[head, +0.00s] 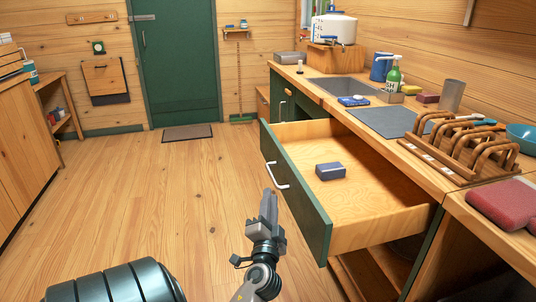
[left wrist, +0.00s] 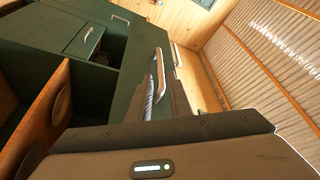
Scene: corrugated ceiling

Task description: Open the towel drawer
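A wide drawer with a green front (head: 298,196) is pulled well out of the counter on the right. Its light wooden inside holds one small grey-blue block (head: 330,171), which might be a folded cloth. Its pale bar handle (head: 275,177) is on the green front. My left gripper (head: 268,200) is in front of the drawer, just below the handle in the picture. My right gripper is not in view.
The counter holds a sink (head: 342,87), a wooden rack (head: 462,146), a green bottle (head: 393,75) and folded red cloths (head: 505,204). A smaller green drawer front (head: 283,87) is shut farther back. The wooden floor (head: 150,190) to the left is clear.

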